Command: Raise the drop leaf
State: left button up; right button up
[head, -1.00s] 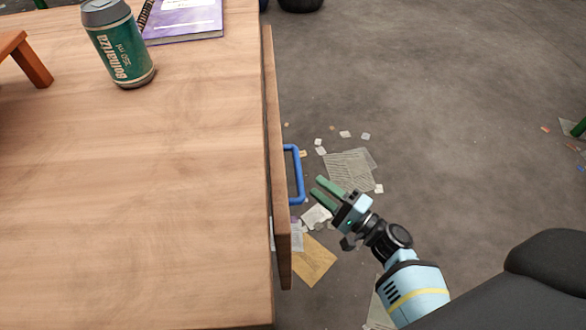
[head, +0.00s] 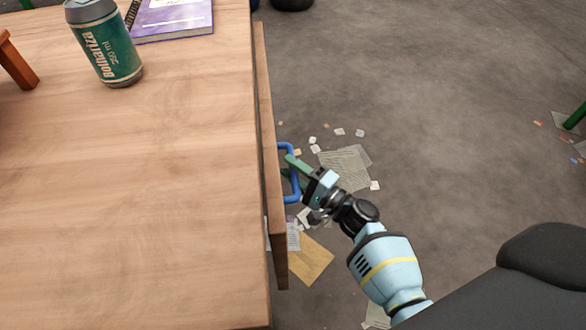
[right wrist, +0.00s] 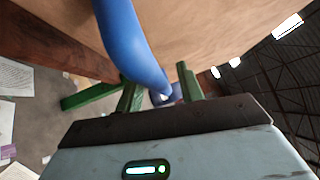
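The drop leaf (head: 270,160) hangs at the right edge of the wooden table (head: 140,210), seen nearly edge-on. A blue bar handle (head: 291,198) sticks out from its outer side. My right gripper (head: 291,173) is at the handle, its green fingers overlapping it. In the right wrist view, the blue handle (right wrist: 133,45) passes down between the two green fingers of the gripper (right wrist: 160,88), which stand apart with a gap beside the bar. The leaf's broad face (right wrist: 215,40) fills the upper part there. My left gripper is not in view.
A green can (head: 104,45) and a purple book (head: 172,18) stand near the table's far end, with a brown wooden object (head: 17,65) at the left. Papers (head: 345,168) and a tan envelope (head: 305,260) lie on the floor. The floor to the right is mostly clear.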

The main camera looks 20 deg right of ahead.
grip_shut()
